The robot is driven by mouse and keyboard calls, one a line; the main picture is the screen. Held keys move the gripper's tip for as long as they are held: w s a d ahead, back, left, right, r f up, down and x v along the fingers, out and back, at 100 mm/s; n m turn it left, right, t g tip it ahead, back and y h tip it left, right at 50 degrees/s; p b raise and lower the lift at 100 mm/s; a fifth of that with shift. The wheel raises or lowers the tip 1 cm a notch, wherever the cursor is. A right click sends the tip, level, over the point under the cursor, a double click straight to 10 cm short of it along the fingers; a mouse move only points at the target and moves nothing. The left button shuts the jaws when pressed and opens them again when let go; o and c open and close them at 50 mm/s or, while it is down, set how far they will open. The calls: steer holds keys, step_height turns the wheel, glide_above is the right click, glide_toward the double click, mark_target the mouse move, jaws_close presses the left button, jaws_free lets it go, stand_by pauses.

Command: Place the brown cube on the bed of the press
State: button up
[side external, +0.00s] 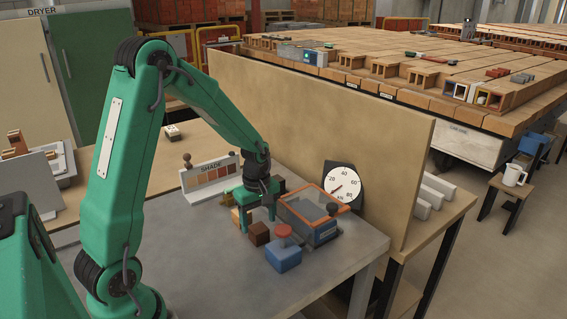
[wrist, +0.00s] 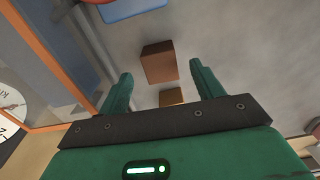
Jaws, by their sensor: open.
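The brown cube (side external: 258,233) rests on the grey bench, left of the blue box with the red button. It also shows in the wrist view (wrist: 158,63). My gripper (side external: 258,216) is above the cube, pointing down. In the wrist view my gripper (wrist: 161,72) is open, with its two green fingers apart and the cube lying between and just beyond the tips, not gripped. What looks like the press (side external: 317,226) is a grey box with an orange-edged clear cover, right of the cube. Its bed is not clearly visible.
The blue box (side external: 284,257) with a red button stands close to the cube. A tan block (wrist: 171,96) lies beside it. A dial (side external: 343,186) and a tall board (side external: 330,140) stand behind. The shade chart (side external: 210,174) is at back left. The bench front is clear.

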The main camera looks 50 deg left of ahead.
mark_target(259, 228)
steer(key=shift+a+f, duration=0.1)
steer(key=shift+f, duration=2)
steer(key=c, duration=1.2)
steer(key=shift+c, duration=0.2)
steer(key=shift+r, duration=0.15)
steer(key=shift+r, duration=4.9)
